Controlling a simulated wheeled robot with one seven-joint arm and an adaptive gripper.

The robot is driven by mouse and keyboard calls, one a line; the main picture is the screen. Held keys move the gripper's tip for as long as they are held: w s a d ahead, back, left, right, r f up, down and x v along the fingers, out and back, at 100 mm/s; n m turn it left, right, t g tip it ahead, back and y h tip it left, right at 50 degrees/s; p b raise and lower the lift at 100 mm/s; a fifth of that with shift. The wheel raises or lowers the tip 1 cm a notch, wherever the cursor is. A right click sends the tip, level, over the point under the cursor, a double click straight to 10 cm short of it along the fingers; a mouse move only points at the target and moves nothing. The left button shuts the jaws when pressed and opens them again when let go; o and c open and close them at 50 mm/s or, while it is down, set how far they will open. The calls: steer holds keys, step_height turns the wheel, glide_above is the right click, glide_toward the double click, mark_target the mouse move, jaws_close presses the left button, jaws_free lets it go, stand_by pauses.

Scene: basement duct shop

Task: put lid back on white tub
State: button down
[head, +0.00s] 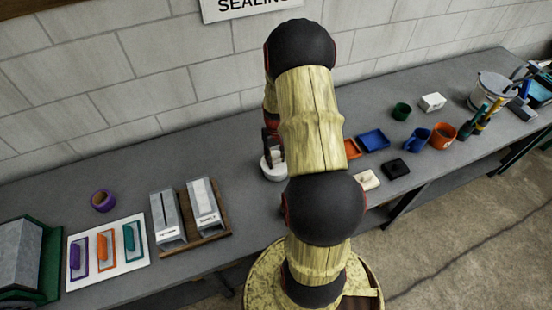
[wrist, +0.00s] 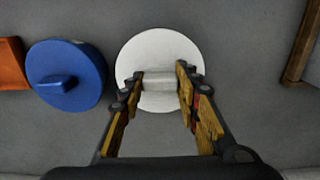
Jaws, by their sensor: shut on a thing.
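In the wrist view a round white lid (wrist: 160,48) with a raised bar handle (wrist: 158,82) is seen from above. My gripper (wrist: 157,84) is shut on that handle, one finger at each end. In the head view my gripper (head: 271,143) is over the bench, just above a white round thing (head: 273,168) that looks like the white tub or its lid. My arm hides part of it. The wrist view shows no tub wall under the lid, so I cannot tell whether the lid rests on the tub or is held above it.
A blue lid (wrist: 66,76) with a handle lies close left of the white one, and an orange thing (wrist: 12,64) lies beyond. A wooden board edge (wrist: 301,40) is at right.

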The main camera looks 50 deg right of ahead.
stand_by(0.3)
steer(key=c, duration=1.3)
jaws_free()
steer(key=o, duration=0.4)
steer(key=shift+o, duration=0.8)
steer(key=shift+r, duration=0.1)
steer(key=shift+r+p, duration=2.1)
steer(key=shift+r, duration=1.3)
steer(key=c, duration=0.3)
